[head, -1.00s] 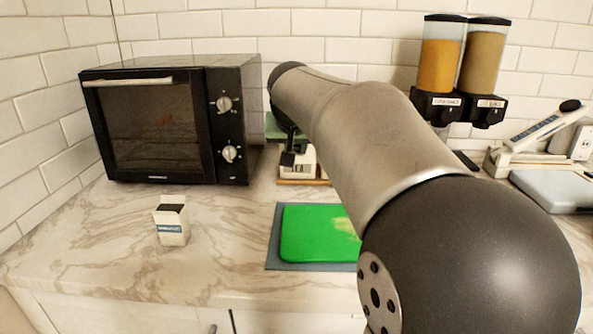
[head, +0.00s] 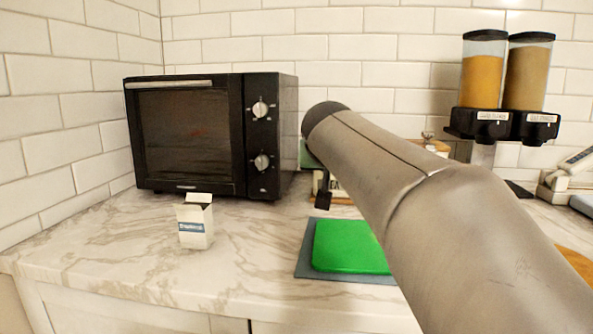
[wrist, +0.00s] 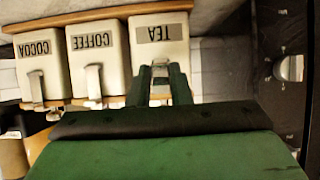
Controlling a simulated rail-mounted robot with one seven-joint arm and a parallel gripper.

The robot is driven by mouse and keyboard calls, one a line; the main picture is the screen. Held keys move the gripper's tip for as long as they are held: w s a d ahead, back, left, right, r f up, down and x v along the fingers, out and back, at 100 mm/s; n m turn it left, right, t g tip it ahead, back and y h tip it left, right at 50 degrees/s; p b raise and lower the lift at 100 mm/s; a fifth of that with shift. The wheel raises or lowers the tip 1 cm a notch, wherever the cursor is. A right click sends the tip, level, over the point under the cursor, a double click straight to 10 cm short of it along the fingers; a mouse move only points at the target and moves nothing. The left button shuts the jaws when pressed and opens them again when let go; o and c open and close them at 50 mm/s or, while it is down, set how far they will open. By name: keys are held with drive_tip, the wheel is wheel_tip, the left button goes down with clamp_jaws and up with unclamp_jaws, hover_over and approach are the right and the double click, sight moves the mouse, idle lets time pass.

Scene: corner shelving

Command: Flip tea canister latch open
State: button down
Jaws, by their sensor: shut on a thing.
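The tea canister (wrist: 150,38) is a cream box with an upside-down TEA label in the wrist view. Its metal latch (wrist: 160,70) lies between the tips of my gripper (wrist: 160,74). The two dark green fingers are close together on it. I cannot tell how far the latch is turned. In the head view my arm hides most of the canisters, and only a dark part of my gripper (head: 323,198) shows beside them.
Coffee (wrist: 93,52) and cocoa (wrist: 42,64) canisters stand beside the tea one, with their own latches. A black toaster oven (head: 212,135) stands left of my arm. A small white carton (head: 195,222) and green cutting board (head: 347,247) are on the counter.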

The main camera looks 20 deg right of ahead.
drive_tip(key=shift+r, duration=0.1)
drive_tip(key=c, duration=1.3)
unclamp_jaws()
drive_tip(key=shift+s, duration=0.1)
drive_tip(key=v, duration=0.7)
drive_tip(key=shift+s+r, duration=0.1)
drive_tip(key=shift+s, duration=0.05)
